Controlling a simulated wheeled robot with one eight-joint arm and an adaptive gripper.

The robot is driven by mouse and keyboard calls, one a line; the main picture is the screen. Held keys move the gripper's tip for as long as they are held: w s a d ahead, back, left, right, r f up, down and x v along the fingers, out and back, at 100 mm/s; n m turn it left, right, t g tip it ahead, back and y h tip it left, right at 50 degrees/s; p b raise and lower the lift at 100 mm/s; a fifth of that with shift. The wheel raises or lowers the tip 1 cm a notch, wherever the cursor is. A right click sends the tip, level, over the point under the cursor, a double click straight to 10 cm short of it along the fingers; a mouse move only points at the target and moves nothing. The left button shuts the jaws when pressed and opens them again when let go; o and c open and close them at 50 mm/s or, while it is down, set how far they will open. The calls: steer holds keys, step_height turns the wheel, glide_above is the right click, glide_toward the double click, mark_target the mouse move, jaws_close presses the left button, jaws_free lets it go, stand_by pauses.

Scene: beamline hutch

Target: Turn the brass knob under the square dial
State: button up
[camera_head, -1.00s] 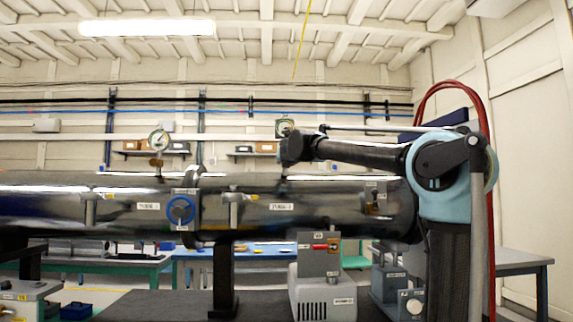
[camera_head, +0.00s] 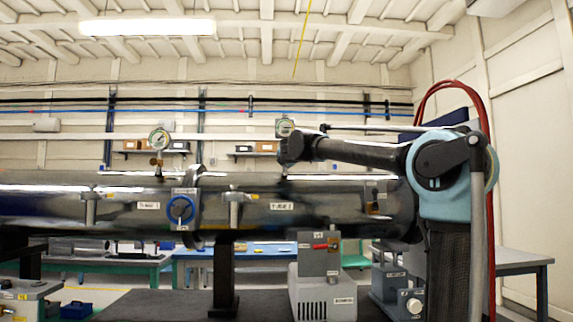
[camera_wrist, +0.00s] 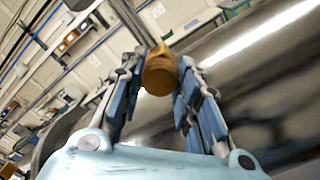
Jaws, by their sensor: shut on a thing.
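The square dial (camera_head: 285,128) stands above the big metal pipe (camera_head: 335,190) in the head view, just over the end of my arm. The brass knob (camera_wrist: 160,72) shows in the wrist view between the two blue-padded fingers of my gripper (camera_wrist: 161,78), which are shut on it from both sides. In the head view my gripper (camera_head: 287,152) is small and dark below the square dial, and the knob is hidden there. The dial's needle is too small to read.
A round dial (camera_head: 158,139) on a brass fitting stands farther left on the pipe. A blue handwheel (camera_head: 181,210) is on the pipe's front. A grey box with a red lever (camera_head: 326,246) stands below the pipe.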

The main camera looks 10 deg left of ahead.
steer(key=m, duration=1.2)
steer(key=shift+d+f+m, duration=0.2)
steer(key=shift+f+m, duration=0.05)
steer(key=shift+m, duration=0.15)
stand_by(0.3)
steer(key=o, duration=1.1)
steer(key=v, duration=1.1)
steer(key=shift+s, duration=0.4)
